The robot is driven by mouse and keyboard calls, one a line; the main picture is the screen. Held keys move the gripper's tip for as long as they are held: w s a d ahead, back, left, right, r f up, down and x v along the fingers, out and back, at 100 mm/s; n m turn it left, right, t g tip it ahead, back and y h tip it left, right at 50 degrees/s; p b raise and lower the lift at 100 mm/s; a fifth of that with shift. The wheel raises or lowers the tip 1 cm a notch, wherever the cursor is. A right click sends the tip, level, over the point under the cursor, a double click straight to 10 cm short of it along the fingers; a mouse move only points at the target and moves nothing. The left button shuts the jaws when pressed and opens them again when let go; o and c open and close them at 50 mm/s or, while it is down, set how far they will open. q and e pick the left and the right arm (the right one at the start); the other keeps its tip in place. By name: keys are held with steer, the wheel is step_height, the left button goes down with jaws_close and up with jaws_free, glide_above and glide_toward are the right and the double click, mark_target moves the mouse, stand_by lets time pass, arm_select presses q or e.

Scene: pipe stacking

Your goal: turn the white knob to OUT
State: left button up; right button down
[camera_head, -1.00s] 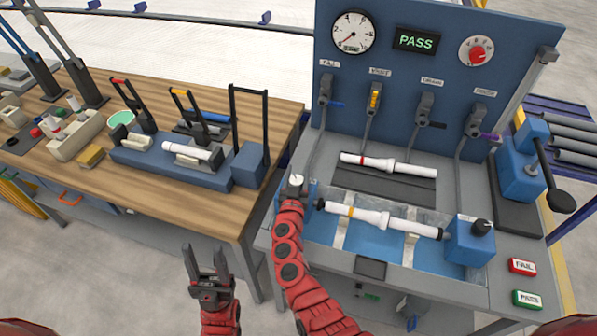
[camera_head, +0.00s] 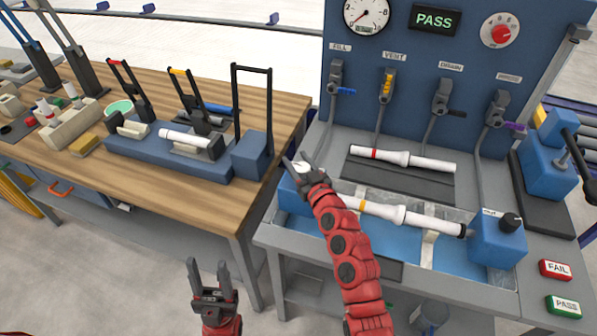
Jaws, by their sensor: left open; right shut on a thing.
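The white knob (camera_head: 303,168) sits at the left end of the blue test tank, on a blue end block (camera_head: 291,195). Only a small pale part of it shows between my fingers. My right gripper (camera_head: 302,166) is shut on the white knob, its fingers turned at a slant toward the upper left. The knob's markings are hidden or too small to read. My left gripper (camera_head: 209,272) is open and empty, low in front of the bench, away from the knob.
Another with a red band (camera_head: 403,158) lies on the dark rack behind. A black knob (camera_head: 511,222) is at the tank's right end. The panel display (camera_head: 435,19) reads PASS.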

stand_by(0.5)
steer(key=shift+c, duration=1.4)
jaws_free()
steer(key=b+v, duration=0.4)
steer(key=v, duration=1.3)
steer(key=shift+d, duration=0.15)
steer(key=shift+s, duration=0.15)
